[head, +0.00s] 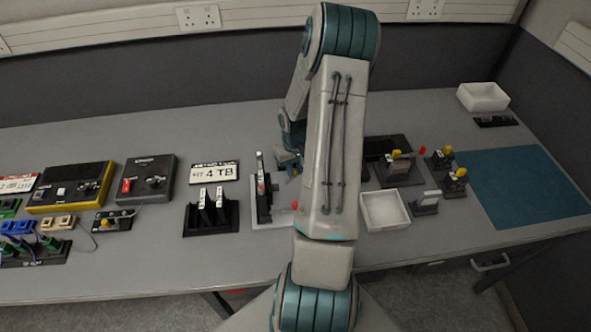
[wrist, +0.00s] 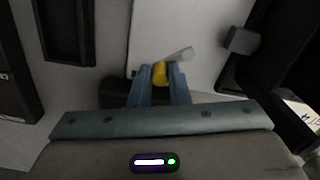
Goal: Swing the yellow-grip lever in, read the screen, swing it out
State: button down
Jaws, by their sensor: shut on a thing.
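In the wrist view my gripper (wrist: 160,76) is shut on the yellow grip (wrist: 160,70) of the lever, with one blue finger on each side. A pale grey bar (wrist: 183,54) runs from the grip up and to the right. In the head view my arm hides most of the gripper and the lever; only a bit of blue finger (head: 290,160) shows left of the arm. It is over a light grey base with a dark upright panel (head: 263,180). I cannot make out a lit screen or any reading on it.
A white plate reading "4 TB" (head: 214,172) lies left of the base, behind a black rack (head: 211,218) of upright modules. Right of my arm are a white tray (head: 385,211) and several yellow-topped pieces (head: 440,158). A blue mat (head: 530,187) at far right is clear.

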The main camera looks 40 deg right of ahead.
aim_at(295, 170)
jog(key=c, duration=1.4)
grip_release()
jog(key=shift+o, duration=0.2)
jog(key=shift+r, duration=0.15)
notch_tip(295, 170, up, 14)
jog(key=b, duration=0.1)
jog(key=shift+f, duration=0.25)
